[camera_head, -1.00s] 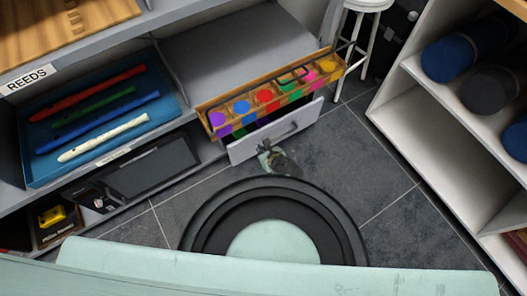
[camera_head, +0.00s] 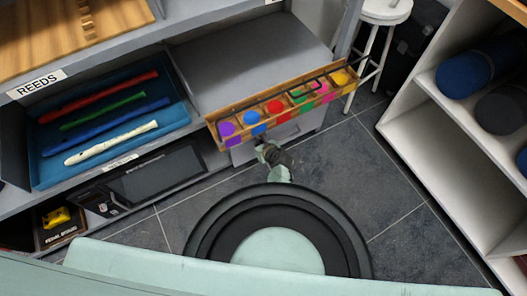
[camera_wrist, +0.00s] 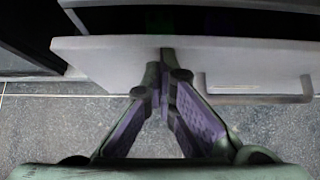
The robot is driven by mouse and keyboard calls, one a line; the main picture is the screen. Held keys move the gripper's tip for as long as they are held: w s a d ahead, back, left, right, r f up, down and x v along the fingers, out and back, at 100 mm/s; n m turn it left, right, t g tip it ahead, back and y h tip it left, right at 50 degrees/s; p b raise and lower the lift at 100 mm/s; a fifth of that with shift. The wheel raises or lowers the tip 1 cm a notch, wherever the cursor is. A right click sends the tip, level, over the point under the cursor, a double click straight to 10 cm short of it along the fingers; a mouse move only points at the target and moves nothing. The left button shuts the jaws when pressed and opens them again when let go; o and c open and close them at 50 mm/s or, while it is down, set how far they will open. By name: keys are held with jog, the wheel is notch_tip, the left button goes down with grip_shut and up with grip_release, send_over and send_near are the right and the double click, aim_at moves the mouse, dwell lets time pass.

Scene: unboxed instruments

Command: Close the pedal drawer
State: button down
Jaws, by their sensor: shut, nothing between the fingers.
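The pedal drawer (camera_head: 243,153) is a light grey front panel below the grey top of the cabinet. In the head view it is mostly hidden under a wooden tray and shows little beyond the cabinet. In the wrist view the drawer front (camera_wrist: 110,62) spans the picture, with a dark gap behind its top edge. Its bar handle (camera_wrist: 255,98) is at the right. My gripper (camera_wrist: 164,62) is shut and empty. Its fingertips are at the panel, left of the handle, and seem to touch it. My gripper (camera_head: 262,148) also shows before the drawer in the head view.
A wooden tray with coloured knobs (camera_head: 283,106) lies along the cabinet's front edge above the drawer. A blue tray of recorders (camera_head: 107,128) is at left. A white stool (camera_head: 385,12) stands behind at right, and a white shelf (camera_head: 430,150) is at right. Tiled floor lies between.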

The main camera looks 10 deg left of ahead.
jog(key=w+a, duration=0.2)
jog(key=w, duration=0.1)
jog(key=shift+w+a+r, duration=0.15)
jog(key=shift+w+a, duration=0.15)
